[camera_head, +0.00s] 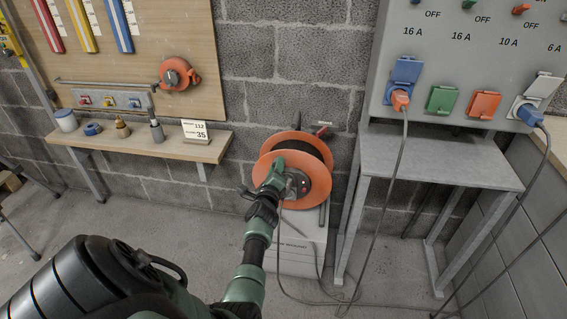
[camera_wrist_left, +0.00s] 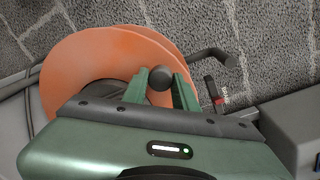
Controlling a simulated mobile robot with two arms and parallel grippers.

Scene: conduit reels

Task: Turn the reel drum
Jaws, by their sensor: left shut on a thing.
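The reel drum (camera_head: 318,146) has two orange flanges and stands low against the block wall, above a pale box-shaped base (camera_head: 297,252). It fills the upper left of the left wrist view (camera_wrist_left: 75,70). My left gripper (camera_head: 277,172) is in front of the drum's near flange and covers part of it. In the left wrist view its green fingers (camera_wrist_left: 160,85) are shut around a round black knob (camera_wrist_left: 160,77) in front of the drum. The knob's joint to the drum is hidden. My right gripper does not show.
A wooden shelf (camera_head: 185,148) with small items is left of the drum. A grey metal stand (camera_head: 440,157) under a socket panel (camera_head: 455,60) is to the right. A cable (camera_head: 385,205) hangs from an orange plug (camera_head: 400,99) and trails over the floor. A red-ended lever (camera_wrist_left: 211,88) is beside the drum.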

